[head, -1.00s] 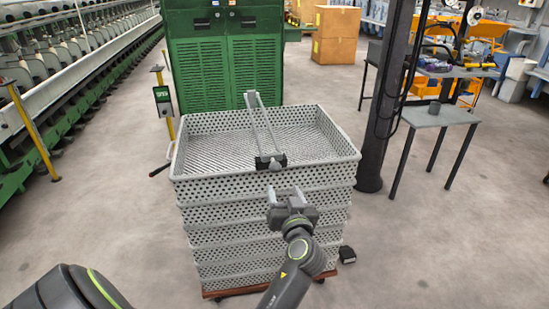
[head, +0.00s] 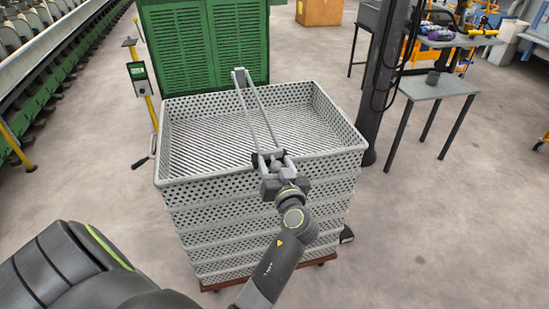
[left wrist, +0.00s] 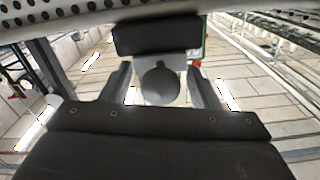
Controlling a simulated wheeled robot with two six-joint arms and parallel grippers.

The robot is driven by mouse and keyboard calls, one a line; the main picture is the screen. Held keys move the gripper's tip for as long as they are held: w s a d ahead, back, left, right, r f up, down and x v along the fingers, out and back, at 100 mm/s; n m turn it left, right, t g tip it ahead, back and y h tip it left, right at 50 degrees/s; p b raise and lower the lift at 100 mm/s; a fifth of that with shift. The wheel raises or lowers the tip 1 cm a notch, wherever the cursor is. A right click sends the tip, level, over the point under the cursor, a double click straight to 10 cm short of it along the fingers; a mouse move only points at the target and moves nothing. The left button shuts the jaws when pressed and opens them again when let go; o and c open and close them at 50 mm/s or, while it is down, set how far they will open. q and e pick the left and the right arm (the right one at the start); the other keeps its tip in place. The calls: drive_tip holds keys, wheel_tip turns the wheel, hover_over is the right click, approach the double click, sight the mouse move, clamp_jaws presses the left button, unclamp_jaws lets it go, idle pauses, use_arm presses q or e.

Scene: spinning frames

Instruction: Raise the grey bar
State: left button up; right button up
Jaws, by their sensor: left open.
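The grey bar (head: 240,78) is a long narrow frame of two thin rods joined at the far end. It slopes over the top of the stacked grey crates (head: 175,185), its near end at a dark mount on the front rim. My left gripper (head: 274,162) is open at that near end, its fingers around the mount area. In the left wrist view, a dark block and a grey rounded piece (left wrist: 160,85) show between the open fingers. I cannot tell whether the fingers touch it. My right gripper is not in view.
A green cabinet (head: 205,40) stands behind the crates. A dark post (head: 380,90) and a small grey table (head: 437,86) are to the right. A yellow stand (head: 140,80) and a spinning machine are to the left. Floor is clear at the right front.

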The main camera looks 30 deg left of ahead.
use_arm(q)
drive_tip(key=shift+d, duration=0.1)
drive_tip(key=shift+c, duration=0.4)
clamp_jaws()
drive_tip(key=shift+r, duration=0.15)
